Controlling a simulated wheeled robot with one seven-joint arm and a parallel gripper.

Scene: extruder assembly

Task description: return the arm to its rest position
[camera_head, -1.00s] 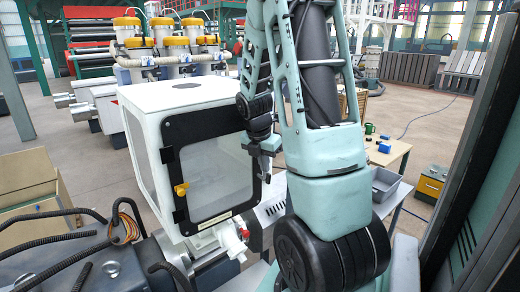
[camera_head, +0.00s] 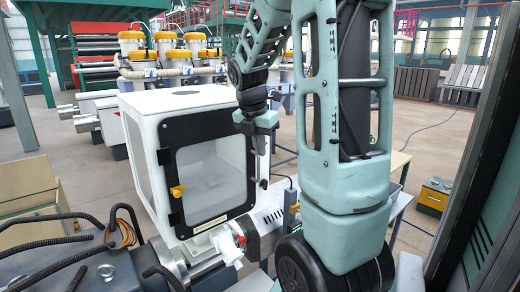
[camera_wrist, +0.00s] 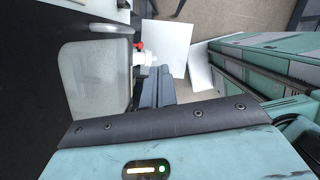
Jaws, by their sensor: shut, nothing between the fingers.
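My arm stands folded in the head view, its large teal link rising on the right and its wrist hanging beside the white machine enclosure (camera_head: 182,98). My gripper (camera_head: 264,182) points down next to the enclosure's black-framed window door (camera_head: 210,170). Its fingers are small there and partly lost against the background. In the wrist view my gripper's dark fingers (camera_wrist: 152,88) are together with nothing between them. The clear window panel (camera_wrist: 92,78) is to their left, and a white fitting with a red knob (camera_wrist: 146,55) is just beyond.
A grey machine body with black hoses (camera_head: 115,268) fills the lower left. Cardboard boxes (camera_head: 30,190) stand at the left. A light table (camera_head: 398,162) is partly hidden behind my arm. A dark cabinet (camera_head: 480,190) bounds the right. Open floor lies behind.

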